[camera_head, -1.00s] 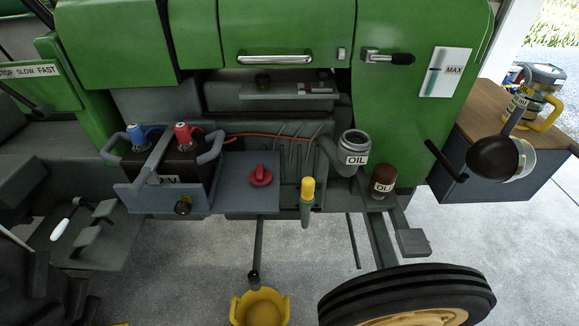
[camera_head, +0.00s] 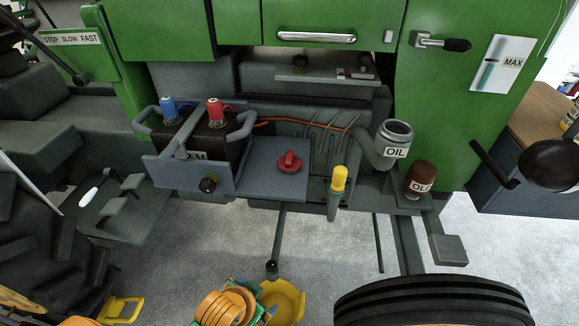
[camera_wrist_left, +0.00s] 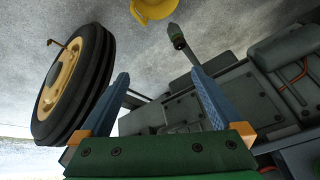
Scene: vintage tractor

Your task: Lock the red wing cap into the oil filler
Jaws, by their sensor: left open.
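The red wing cap (camera_head: 290,163) sits with its wing up on a flat grey shelf (camera_head: 262,186) in the head view. The oil filler (camera_head: 396,132) is a grey neck labelled OIL, to the right of the cap, and its top looks open and uncapped. My left gripper (camera_wrist_left: 160,76) shows in the left wrist view with its two blue fingers apart and nothing between them. The cap and filler are not clearly seen in that view.
A battery (camera_head: 205,142) with blue and red terminals stands left of the shelf. A yellow-topped dipstick (camera_head: 339,180) and a brown filter (camera_head: 420,178) stand between shelf and wheel. A black tyre (camera_head: 430,302) is at lower right. A yellow bucket (camera_head: 288,300) is on the floor.

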